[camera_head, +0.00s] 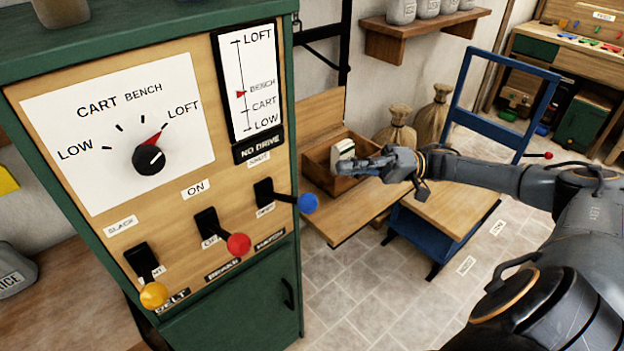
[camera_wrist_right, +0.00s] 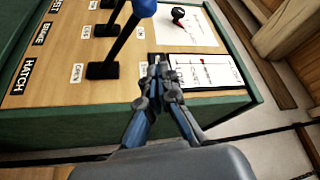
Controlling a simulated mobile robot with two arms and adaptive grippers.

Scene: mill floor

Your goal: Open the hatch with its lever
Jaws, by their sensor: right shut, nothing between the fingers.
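The hatch lever (camera_head: 285,198) has a blue knob and a black base and is the rightmost of three levers on the panel. It also shows in the wrist view (camera_wrist_right: 124,40), beside the HATCH label (camera_wrist_right: 20,76); its knob is cut by the top edge there. My right gripper (camera_head: 345,166) is shut and empty, beyond the cabinet's right edge in the head view. In the wrist view its closed fingertips (camera_wrist_right: 160,72) appear right of the lever base, apart from the lever. I cannot tell the lever's exact setting. The hatch itself is not identifiable. My left gripper is out of view.
The red-knobbed brake lever (camera_head: 238,243) and yellow-knobbed belt lever (camera_head: 153,293) are left of the hatch lever. Above are a dial (camera_head: 149,159) and a level gauge (camera_head: 243,80). Behind are a wooden box (camera_head: 318,170), sacks (camera_head: 432,112) and a blue cart (camera_head: 460,218).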

